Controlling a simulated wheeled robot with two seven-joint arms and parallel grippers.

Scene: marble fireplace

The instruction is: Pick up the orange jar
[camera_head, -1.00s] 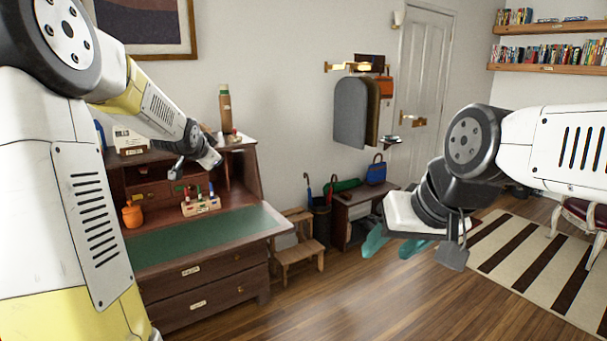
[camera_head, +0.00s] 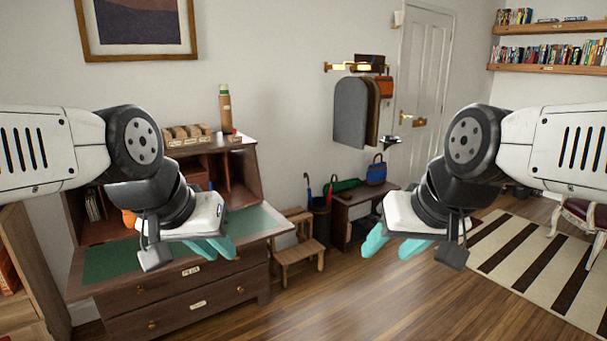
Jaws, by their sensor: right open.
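A small orange patch (camera_head: 129,218), which looks like part of the orange jar, shows at the left of the desk's writing surface. My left arm and wrist hide the rest of it. My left gripper (camera_head: 212,248) hangs in front of the desk, nearer to me, with its teal fingers pointing down and right. I cannot tell how far apart those fingers are. No object shows in them. My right gripper (camera_head: 392,246) is open and empty over the floor, well to the right of the desk.
The dark wooden desk (camera_head: 190,299) has a green writing surface (camera_head: 105,262) and drawers below. A tall brown flask (camera_head: 225,110) and wooden boxes (camera_head: 185,134) stand on top. A step stool (camera_head: 299,248) stands right of it. The floor (camera_head: 350,300) in front is clear.

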